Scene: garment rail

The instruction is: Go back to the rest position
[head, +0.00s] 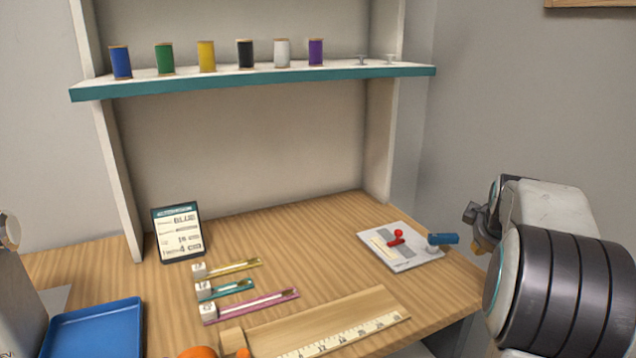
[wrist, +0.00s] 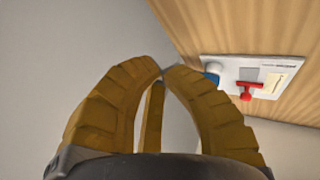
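My gripper (head: 474,213) is at the right, just past the table's right edge in the head view. In the wrist view its brown fingers (wrist: 162,70) come together at the tips, with nothing visible between them. A white board (head: 385,259) with a red toggle (head: 397,238) and a blue-handled part (head: 443,239) lies on the right of the table. The board (wrist: 228,65) also shows in the wrist view, up and right of the fingers and apart from them.
A shelf (head: 250,79) holds several coloured spools. A card stand (head: 180,235), small slotted strips (head: 250,306), a wooden ruler block (head: 330,325) and a blue tray (head: 95,330) are on the table (head: 300,235). A grey wall is at the right.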

